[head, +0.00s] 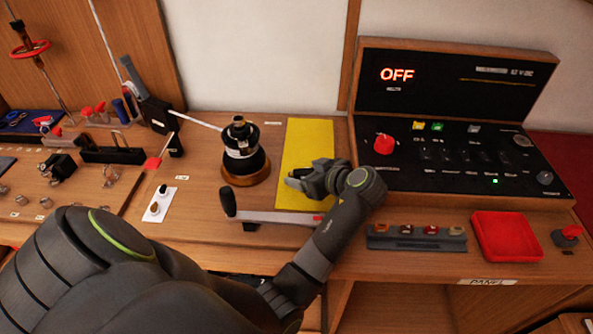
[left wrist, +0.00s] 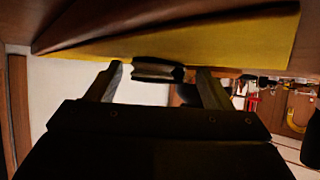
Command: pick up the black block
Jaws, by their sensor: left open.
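My left gripper (head: 294,178) reaches low over the yellow mat (head: 305,136) in the head view, jaws to the left. In the left wrist view its two fingers (left wrist: 160,82) stand apart. A dark block (left wrist: 157,70), seemingly the black block, shows between the fingertips against the yellow mat (left wrist: 220,42). A gap shows on each side of it; contact cannot be told. In the head view I cannot clearly separate the block from the dark gripper. My right gripper is not in view.
A black bottle-like device (head: 241,155) on a wooden base stands left of the mat. A lever (head: 265,217) lies close in front of the gripper. A control panel (head: 450,150) reading OFF and a red tray (head: 507,237) are to the right.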

